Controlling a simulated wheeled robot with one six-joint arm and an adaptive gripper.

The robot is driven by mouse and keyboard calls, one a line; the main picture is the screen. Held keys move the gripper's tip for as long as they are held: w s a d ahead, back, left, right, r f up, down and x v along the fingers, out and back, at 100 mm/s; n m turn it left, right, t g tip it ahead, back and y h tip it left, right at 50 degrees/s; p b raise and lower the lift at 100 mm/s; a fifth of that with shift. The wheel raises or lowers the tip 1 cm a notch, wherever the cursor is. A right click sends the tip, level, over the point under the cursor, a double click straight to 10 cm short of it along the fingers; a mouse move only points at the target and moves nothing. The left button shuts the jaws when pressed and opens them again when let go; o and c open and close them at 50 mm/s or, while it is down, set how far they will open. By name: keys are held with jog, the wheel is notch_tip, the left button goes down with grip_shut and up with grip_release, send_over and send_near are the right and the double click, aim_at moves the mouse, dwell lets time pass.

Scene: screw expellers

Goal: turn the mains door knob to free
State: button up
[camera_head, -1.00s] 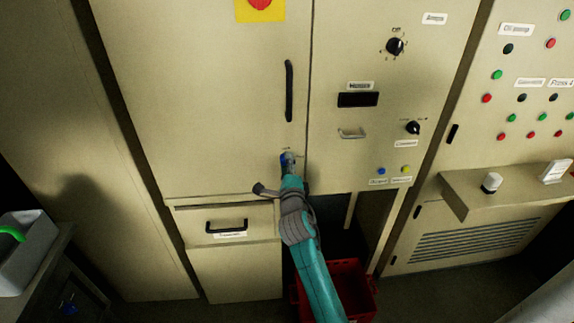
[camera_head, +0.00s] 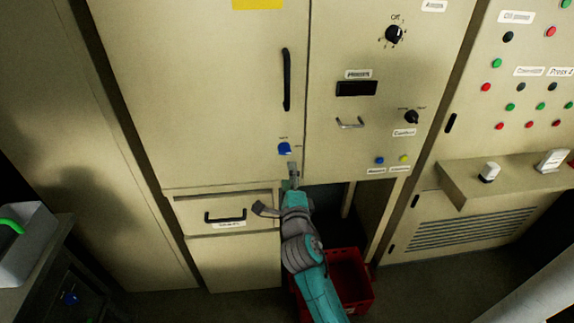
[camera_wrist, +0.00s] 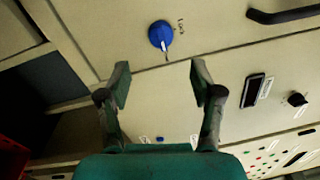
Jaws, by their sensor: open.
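The mains door knob is a round blue knob (camera_head: 285,148) low on the tall beige cabinet door (camera_head: 210,100), near its right edge. Small labels sit above it and to its right, too small to read. In the wrist view the knob (camera_wrist: 160,35) lies beyond the fingertips, with a pale pointer on its lower edge. My gripper (camera_head: 278,190) is open and empty, just below the knob in the head view and apart from it. In the wrist view my gripper (camera_wrist: 160,75) has its two fingers wide apart, with nothing between them.
A black door handle (camera_head: 287,80) stands above the knob. A drawer with a black handle (camera_head: 225,216) is at lower left. A red crate (camera_head: 350,285) stands below.

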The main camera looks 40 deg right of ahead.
jog(key=shift+v, duration=1.35)
jog(key=shift+f, duration=0.1)
jog(key=s+a+f+n+y, duration=0.4)
jog(key=s+a+f+n, duration=0.25)
jog(key=s, duration=0.25)
jog(key=s+a+f+n+y, duration=0.3)
jog(key=s+a+f+n, duration=0.2)
jog(key=s+a+n, duration=0.3)
jog(key=s+a+r+n+y, duration=0.1)
jog(key=s+a+n, duration=0.1)
jog(key=s+n, duration=0.4)
jog(key=s+a+r+n+y, duration=0.2)
jog(key=s+n, duration=0.4)
jog(key=s, duration=1)
jog(key=shift+s+a+r+n+g+y, duration=0.3)
jog(key=shift+s+a+n+g, duration=0.1)
jog(key=shift+a, duration=0.35)
